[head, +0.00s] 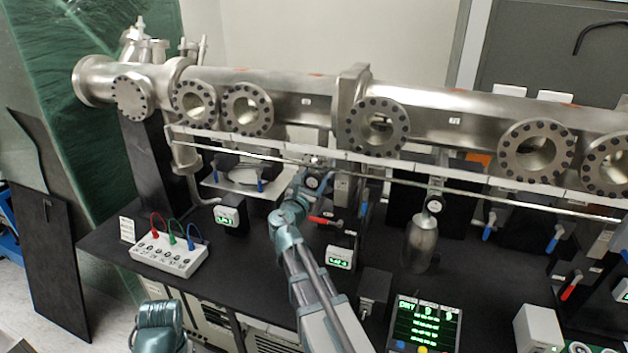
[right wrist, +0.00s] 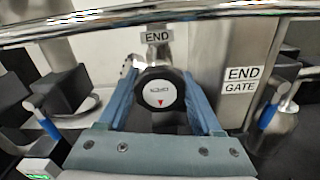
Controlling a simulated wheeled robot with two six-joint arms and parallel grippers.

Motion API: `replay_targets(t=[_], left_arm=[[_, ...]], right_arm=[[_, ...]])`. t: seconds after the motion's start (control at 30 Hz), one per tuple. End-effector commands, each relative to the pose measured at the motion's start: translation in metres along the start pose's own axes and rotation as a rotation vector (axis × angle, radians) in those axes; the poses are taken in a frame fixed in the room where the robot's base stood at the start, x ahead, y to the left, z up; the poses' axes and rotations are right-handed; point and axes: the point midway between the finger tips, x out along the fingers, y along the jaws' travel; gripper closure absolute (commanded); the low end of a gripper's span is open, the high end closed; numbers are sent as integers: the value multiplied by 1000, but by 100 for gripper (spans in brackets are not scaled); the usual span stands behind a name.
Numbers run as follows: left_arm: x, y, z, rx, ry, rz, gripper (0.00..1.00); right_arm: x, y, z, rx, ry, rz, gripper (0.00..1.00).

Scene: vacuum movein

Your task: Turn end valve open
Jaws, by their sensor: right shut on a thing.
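In the head view, my right arm reaches up from the bottom to the valve, below the steel beam pipe, with the gripper (head: 306,184) at the dark knob; the fingertips are small there. My left gripper does not show.
A thin metal rail (head: 430,187) runs in front of the pipe, just above the valve. An END GATE plate (right wrist: 242,79) is right of the knob. A red-handled valve (head: 325,220), a small green display (head: 339,257) and a grey cylinder (head: 420,245) stand nearby.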

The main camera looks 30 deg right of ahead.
Motion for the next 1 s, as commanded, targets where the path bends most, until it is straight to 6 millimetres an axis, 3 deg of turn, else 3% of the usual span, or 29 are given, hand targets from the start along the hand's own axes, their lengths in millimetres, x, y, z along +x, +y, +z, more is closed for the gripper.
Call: replay_targets(t=[0.07, 0.1, 0.23, 0.63, 1.0], left_arm=[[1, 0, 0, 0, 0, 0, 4], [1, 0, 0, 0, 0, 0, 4], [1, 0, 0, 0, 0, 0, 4], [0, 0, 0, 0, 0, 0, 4], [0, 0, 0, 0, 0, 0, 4]], right_arm=[[-2, -1, -1, 3, 3, -2, 89], [-2, -1, -1, 3, 3, -2, 26], [-1, -1, -1, 2, 2, -1, 4], [-10, -1, 0, 1, 1, 1, 4], [-87, -2, 0, 1, 2, 4, 4]])
